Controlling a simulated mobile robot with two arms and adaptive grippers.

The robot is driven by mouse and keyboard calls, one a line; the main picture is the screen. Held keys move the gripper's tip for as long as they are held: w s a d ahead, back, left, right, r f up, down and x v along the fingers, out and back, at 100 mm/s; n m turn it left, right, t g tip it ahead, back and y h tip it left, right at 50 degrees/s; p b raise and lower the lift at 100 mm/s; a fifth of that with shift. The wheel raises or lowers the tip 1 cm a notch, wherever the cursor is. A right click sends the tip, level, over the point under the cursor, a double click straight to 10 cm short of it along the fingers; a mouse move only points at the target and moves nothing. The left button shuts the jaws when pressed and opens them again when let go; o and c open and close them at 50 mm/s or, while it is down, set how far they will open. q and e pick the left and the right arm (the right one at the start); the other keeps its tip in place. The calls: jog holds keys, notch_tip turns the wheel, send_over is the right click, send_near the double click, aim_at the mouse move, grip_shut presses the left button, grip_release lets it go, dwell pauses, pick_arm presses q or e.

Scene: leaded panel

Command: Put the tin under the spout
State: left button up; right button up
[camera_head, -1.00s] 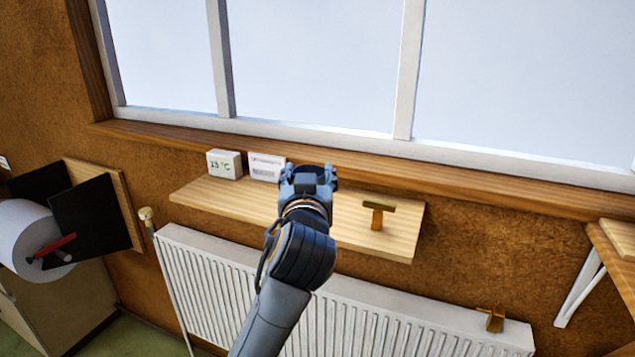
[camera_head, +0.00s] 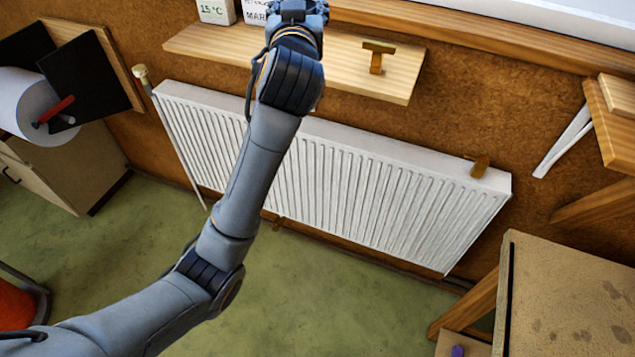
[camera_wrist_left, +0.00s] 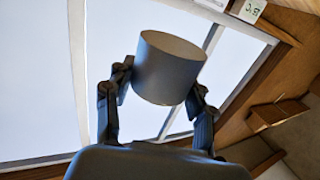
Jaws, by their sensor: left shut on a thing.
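A grey cylindrical tin (camera_wrist_left: 170,68) is held between the two fingers of my left gripper (camera_wrist_left: 160,88) in the left wrist view. In the head view my left gripper (camera_head: 298,12) is over the shelf near the top edge and hides the tin. A small brass fitting (camera_head: 480,166) sits at the top right end of the white radiator (camera_head: 345,185), well to the right of and below my left gripper. I cannot make out its spout clearly. My right gripper is not in view.
A paper roll (camera_head: 38,105) is at left. A worn table (camera_head: 570,300) is at lower right. Green floor lies below.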

pick_arm(q)
jog(key=shift+f, duration=0.1)
dwell(0.5)
jog(key=s+a+f+b, duration=0.4)
jog(key=f, duration=0.6)
jog(key=s+a+f+b, duration=0.3)
jog(key=s+f+b, duration=0.15)
jog(key=f, duration=0.65)
jog(key=s+a+f+b, duration=0.3)
jog(key=s+a+f, duration=0.15)
jog(key=f, duration=0.55)
jog(key=s+f+b, duration=0.1)
jog(key=s+f, duration=0.3)
jog(key=s, duration=0.3)
jog(key=s+a+f+h+b, duration=0.1)
jog(key=s+f+b, duration=0.1)
jog(key=s+f, duration=0.2)
jog(key=s, duration=0.3)
jog(key=shift+s+m, duration=0.2)
jog(key=shift+m, duration=0.1)
jog(key=shift+a, duration=0.1)
